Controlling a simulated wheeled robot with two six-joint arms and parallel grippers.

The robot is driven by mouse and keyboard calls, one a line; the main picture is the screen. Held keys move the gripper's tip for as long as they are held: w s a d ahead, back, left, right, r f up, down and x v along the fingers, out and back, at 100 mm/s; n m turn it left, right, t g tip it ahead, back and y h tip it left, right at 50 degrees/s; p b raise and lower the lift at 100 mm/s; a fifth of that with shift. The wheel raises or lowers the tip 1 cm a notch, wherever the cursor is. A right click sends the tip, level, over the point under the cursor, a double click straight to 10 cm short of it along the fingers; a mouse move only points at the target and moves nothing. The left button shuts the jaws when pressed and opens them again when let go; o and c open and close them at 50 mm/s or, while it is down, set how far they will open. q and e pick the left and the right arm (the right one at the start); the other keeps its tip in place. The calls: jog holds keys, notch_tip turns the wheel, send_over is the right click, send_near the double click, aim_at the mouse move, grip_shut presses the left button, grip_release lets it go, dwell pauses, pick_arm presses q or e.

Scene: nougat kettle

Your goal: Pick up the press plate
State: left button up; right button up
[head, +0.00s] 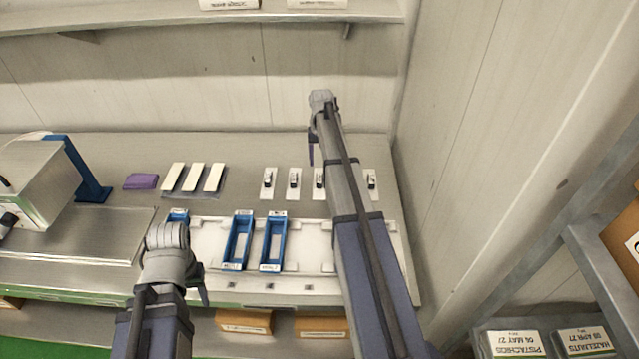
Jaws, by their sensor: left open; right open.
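Several white plates with black handles, which look like press plates (268,185), lie in a row on the bench behind the white tray. My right arm passes over this row and partly hides it. My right gripper (311,154) is open, hanging from the raised wrist near the row; its fingers are mostly hidden and its height above the bench is unclear. My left gripper (203,292) is open at the front left of the tray, mostly hidden behind its own wrist. Neither gripper shows a plate in it.
Blue frames (238,240) stand in the white tray (206,240). White strips (195,177) and a purple cloth (141,181) lie at the back left. A metal machine (35,180) stands at far left. A wall (470,150) bounds the right; a shelf (180,20) runs above.

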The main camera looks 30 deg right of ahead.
aim_at(319, 178)
jog(key=shift+w+a+f+b, duration=0.1)
jog(key=shift+a+f+b, duration=0.05)
jog(key=shift+f+b, duration=1.85)
jog(key=shift+a+f+b, duration=0.1)
jog(key=shift+f+b, duration=1.85)
jog(key=shift+f, duration=0.05)
jog(key=shift+r, duration=0.1)
grip_shut()
